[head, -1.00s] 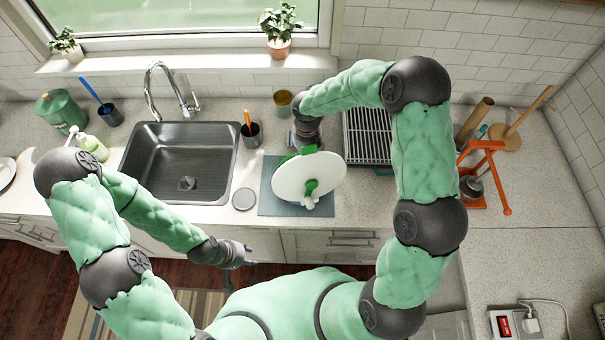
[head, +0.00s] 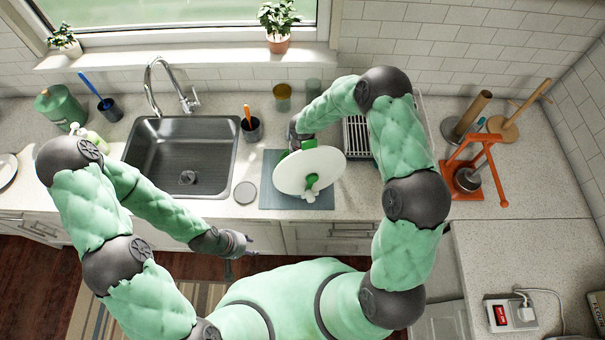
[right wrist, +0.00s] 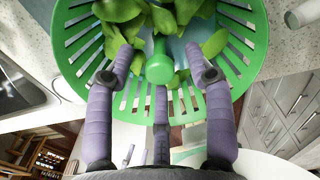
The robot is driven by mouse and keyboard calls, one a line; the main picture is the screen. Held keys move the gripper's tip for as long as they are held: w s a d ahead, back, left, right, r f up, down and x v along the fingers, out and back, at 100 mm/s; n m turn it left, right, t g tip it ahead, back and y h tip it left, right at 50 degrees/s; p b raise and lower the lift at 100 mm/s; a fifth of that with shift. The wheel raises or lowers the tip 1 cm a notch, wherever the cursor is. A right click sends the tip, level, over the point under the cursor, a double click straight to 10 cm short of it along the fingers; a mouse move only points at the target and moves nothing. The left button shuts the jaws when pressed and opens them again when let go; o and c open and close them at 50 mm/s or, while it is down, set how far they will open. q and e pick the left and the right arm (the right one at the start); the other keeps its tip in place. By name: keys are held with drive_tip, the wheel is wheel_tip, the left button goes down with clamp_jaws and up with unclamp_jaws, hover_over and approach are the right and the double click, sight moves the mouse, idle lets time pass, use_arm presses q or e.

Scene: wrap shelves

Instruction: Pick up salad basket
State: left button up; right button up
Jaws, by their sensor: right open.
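The green salad basket (right wrist: 238,62) fills the top of the right wrist view. It has a slotted rim, holds leafy greens (right wrist: 185,12), and has a round green knob (right wrist: 160,68) at its middle. My right gripper (right wrist: 165,58) is open, its fingers spread on either side of the knob. In the head view a white disc (head: 300,172) with green parts at its centre hides most of the basket; a bit of green (head: 308,143) shows behind it. My left gripper (head: 240,245) is in front of the counter, away from the basket; its finger state is unclear.
A grey-blue mat (head: 268,195) lies under the disc, right of the sink (head: 180,155). A dark cup with an orange handle (head: 251,128) and a round grey lid (head: 245,192) are close left. A dish rack (head: 357,137) and orange stand (head: 468,180) are right.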

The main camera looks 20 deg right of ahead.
drive_tip(key=shift+f, duration=0.55)
clamp_jaws()
drive_tip(key=shift+r, duration=0.1)
